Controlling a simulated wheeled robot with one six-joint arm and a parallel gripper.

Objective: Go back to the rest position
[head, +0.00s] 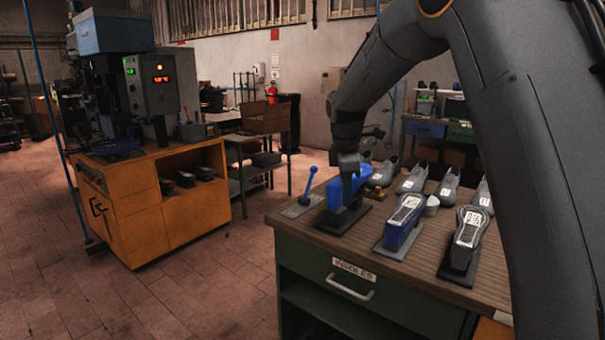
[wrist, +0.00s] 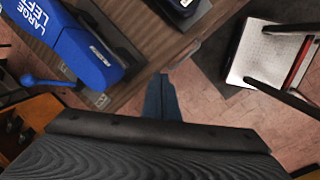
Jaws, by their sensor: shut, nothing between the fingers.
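My gripper (head: 347,190) is shut and empty. In the head view it points down in front of a blue shoe last (head: 361,182) on a dark stand (head: 342,221), at the far left of the workbench (head: 400,262). It hides part of that last, and I cannot tell the exact gap. In the wrist view a blue last marked "LARGE LEFT" (wrist: 85,45) lies at the upper left.
A blue-sided last (head: 404,212) and a grey-black last (head: 469,232) stand on the bench. Several grey shoes (head: 412,178) line its back. A blue-handled lever (head: 311,186) stands at the left corner. An orange press cabinet (head: 165,218) is at left; open floor lies between.

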